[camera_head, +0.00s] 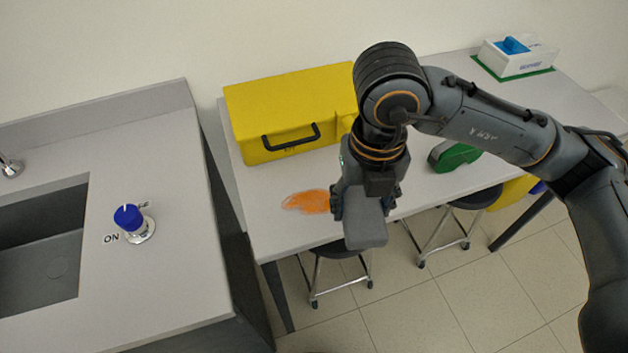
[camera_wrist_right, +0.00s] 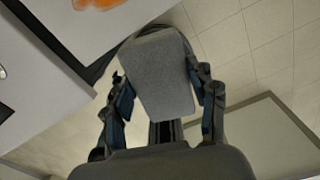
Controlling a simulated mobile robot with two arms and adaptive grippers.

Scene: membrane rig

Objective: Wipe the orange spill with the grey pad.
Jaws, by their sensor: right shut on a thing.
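The orange spill (camera_head: 308,201) is an irregular smear on the white table (camera_head: 290,232), near its front left part. It also shows at the top edge of the right wrist view (camera_wrist_right: 98,4). My right gripper (camera_head: 362,205) is shut on the grey pad (camera_head: 366,229), a rounded block that hangs below the fingers. In the right wrist view the pad (camera_wrist_right: 158,75) sits between the two fingers. In the head view it appears to the right of the spill, near the table's front edge, apart from the orange. My left gripper is not in view.
A yellow case (camera_head: 285,112) with a dark handle stands behind the spill. A green object (camera_head: 455,156) and a white box with a blue top (camera_head: 515,56) are farther right. A counter with a sink and blue knob (camera_head: 128,217) is at left. Stools (camera_head: 335,252) stand below the table.

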